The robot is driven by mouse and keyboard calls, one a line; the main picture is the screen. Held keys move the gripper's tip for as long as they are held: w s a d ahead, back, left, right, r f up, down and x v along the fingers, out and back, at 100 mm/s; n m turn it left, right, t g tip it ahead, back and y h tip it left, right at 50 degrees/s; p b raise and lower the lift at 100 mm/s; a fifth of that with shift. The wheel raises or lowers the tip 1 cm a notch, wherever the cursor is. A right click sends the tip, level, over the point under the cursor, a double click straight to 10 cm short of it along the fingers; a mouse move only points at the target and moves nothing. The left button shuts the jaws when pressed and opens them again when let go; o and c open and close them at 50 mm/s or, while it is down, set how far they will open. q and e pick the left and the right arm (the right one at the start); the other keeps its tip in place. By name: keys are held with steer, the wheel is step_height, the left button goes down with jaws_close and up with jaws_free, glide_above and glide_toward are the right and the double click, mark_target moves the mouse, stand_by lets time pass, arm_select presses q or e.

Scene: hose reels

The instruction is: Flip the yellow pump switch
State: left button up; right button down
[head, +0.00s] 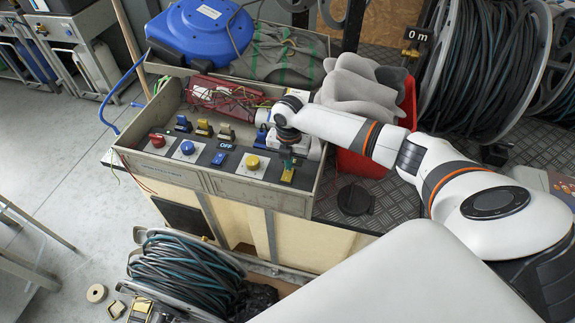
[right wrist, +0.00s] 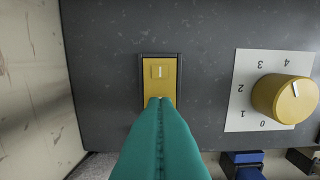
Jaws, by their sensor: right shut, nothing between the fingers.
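A yellow rocker switch (head: 287,175) sits at the right end of the grey control panel (head: 225,170). In the right wrist view the same yellow switch (right wrist: 160,72) is set in a dark frame and shows a white line mark on its face. My right gripper (head: 288,160) is over this switch, with its teal fingers shut and empty. In the right wrist view the fingertips (right wrist: 160,101) cover the switch's lower end; I cannot tell whether they press on it. My left gripper is not in view.
A yellow knob (head: 252,162) with a numbered plate is beside the switch. The panel's raised box wall (head: 255,196) runs along the front. A red bin (head: 362,162) stands to the right.

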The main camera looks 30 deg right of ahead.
steer(key=shift+f+b, duration=0.3)
steer(key=shift+f, duration=0.25)
steer(key=shift+r, duration=0.1)
step_height(320, 180, up, 7)
steer(key=p, duration=0.7)
stand_by(0.7)
